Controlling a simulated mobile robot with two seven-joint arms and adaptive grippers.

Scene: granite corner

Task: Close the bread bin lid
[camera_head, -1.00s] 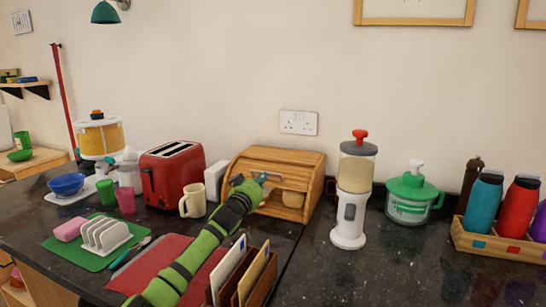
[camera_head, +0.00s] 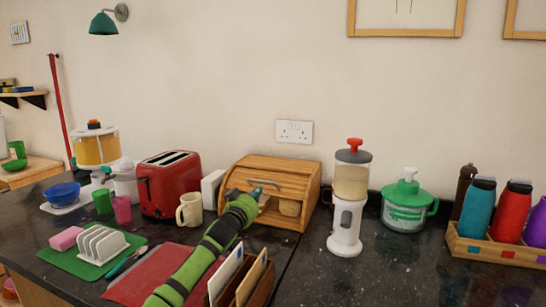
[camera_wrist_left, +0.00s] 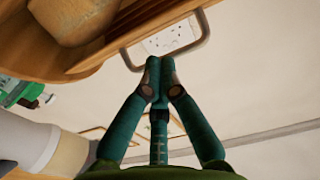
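The wooden bread bin (camera_head: 298,168) stands against the wall, its slatted lid partly open. A brown loaf (camera_head: 290,207) shows in the opening and at top left in the left wrist view (camera_wrist_left: 75,18). My left gripper (camera_head: 257,191) is at the front of the bin, by the lid's lower edge. In the left wrist view its teal fingers (camera_wrist_left: 160,64) are together at the tips and overlap the bar of the lid's metal loop handle (camera_wrist_left: 205,28). The bar does not appear clamped between them; contact is unclear. My right gripper is not in view.
A red toaster (camera_head: 170,186) and cream mug (camera_head: 189,210) stand left of the bin. A white grinder (camera_head: 346,222) stands close on its right. A letter rack (camera_head: 262,284) stands in front, beside my left arm. Bare counter lies at right front.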

